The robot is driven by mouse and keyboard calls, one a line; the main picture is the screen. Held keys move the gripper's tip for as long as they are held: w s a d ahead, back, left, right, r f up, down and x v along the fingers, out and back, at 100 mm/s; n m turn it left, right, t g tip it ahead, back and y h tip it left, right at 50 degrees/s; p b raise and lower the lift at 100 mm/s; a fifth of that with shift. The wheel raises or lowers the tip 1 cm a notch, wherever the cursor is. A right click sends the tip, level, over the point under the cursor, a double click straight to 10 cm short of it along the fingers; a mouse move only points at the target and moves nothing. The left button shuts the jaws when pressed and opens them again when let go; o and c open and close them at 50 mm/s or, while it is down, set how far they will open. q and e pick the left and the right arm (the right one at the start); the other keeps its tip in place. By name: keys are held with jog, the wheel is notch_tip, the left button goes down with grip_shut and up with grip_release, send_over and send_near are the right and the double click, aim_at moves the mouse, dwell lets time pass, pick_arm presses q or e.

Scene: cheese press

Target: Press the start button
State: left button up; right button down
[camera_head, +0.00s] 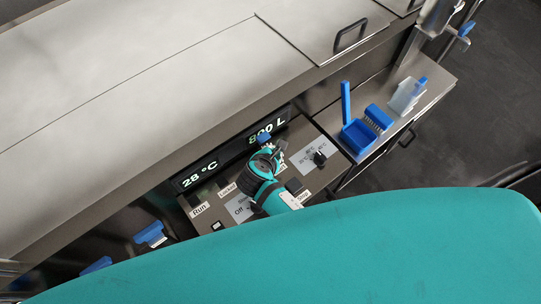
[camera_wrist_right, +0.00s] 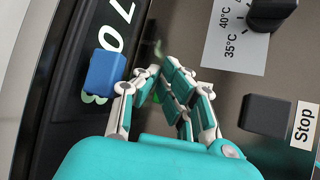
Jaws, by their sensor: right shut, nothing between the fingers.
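My right gripper (camera_head: 277,149) is over the upper middle of the control panel (camera_head: 322,176), and its fingers also show in the right wrist view (camera_wrist_right: 162,70). The fingers are shut and empty. A small green patch, perhaps the start button (camera_wrist_right: 157,97), shows between the fingers in the right wrist view, mostly hidden. I cannot tell whether the fingers touch it. In the head view the gripper hides that spot. A dark square button (camera_wrist_right: 265,115) beside a "Stop" label (camera_wrist_right: 304,124) sits to the right. My left gripper is not in view.
A display (camera_head: 198,176) reads 28 °C and 800 L. A blue block (camera_wrist_right: 105,70) stands close left of the fingers. A black knob (camera_wrist_right: 272,14) is at the upper right. A blue dustpan (camera_head: 357,137) and brush lie on the side counter (camera_head: 436,82).

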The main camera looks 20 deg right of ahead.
jog(key=shift+f, duration=0.25)
